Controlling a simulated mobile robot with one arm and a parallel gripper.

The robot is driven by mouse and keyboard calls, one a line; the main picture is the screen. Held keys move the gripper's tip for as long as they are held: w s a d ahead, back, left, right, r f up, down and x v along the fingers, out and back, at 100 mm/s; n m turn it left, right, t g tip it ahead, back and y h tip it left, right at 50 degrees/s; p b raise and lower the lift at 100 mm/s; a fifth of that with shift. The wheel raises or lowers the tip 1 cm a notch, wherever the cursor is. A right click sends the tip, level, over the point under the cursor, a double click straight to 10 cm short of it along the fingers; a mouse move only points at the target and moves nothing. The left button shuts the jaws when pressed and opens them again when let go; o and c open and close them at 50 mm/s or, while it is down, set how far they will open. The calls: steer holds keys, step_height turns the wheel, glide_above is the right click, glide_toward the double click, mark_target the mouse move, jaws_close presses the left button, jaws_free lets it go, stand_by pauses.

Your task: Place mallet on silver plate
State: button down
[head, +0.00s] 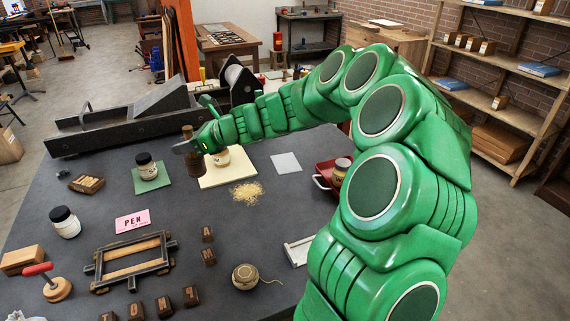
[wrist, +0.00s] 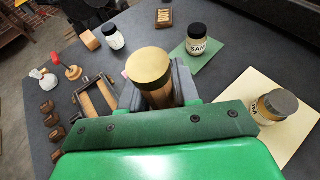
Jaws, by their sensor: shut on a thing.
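The mallet (head: 195,167) is a dark brown wooden piece, held upright at the end of my arm in the head view. In the wrist view the mallet (wrist: 150,66) shows a round brass-coloured top with wood below it. My gripper (head: 190,146) is shut on it; its grey jaws (wrist: 156,92) lie on both sides of the wood. The mallet appears raised above the table between the green sheet and the cream sheet. The silver plate (head: 286,163) is a pale grey square lying bare on the table, to the right of my gripper. It is not in the wrist view.
A jar stands on the green sheet (head: 164,180) and another on the cream sheet (head: 213,181), between my gripper and the plate. Yellow grains (head: 246,192) lie in front. A red tray (head: 323,180) sits right of the plate. A long dark machine (head: 140,118) runs behind.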

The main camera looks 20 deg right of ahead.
steer(key=s+d+m+t+h, duration=0.2)
steer(key=d+m+t+h, duration=0.25)
steer(key=d, duration=2.45)
steer(key=shift+w+d+f, duration=0.6)
steer(key=shift+w+f, duration=1.55)
steer(key=shift+w+d+f, duration=0.6)
steer(key=shift+w+f, duration=1.5)
steer(key=shift+w, duration=0.1)
steer(key=shift+w+d+f, duration=0.6)
steer(key=shift+w+f, duration=1.55)
steer(key=shift+f, duration=0.1)
steer(key=c, duration=0.8)
jaws_free()
steer(key=shift+m+g, duration=0.25)
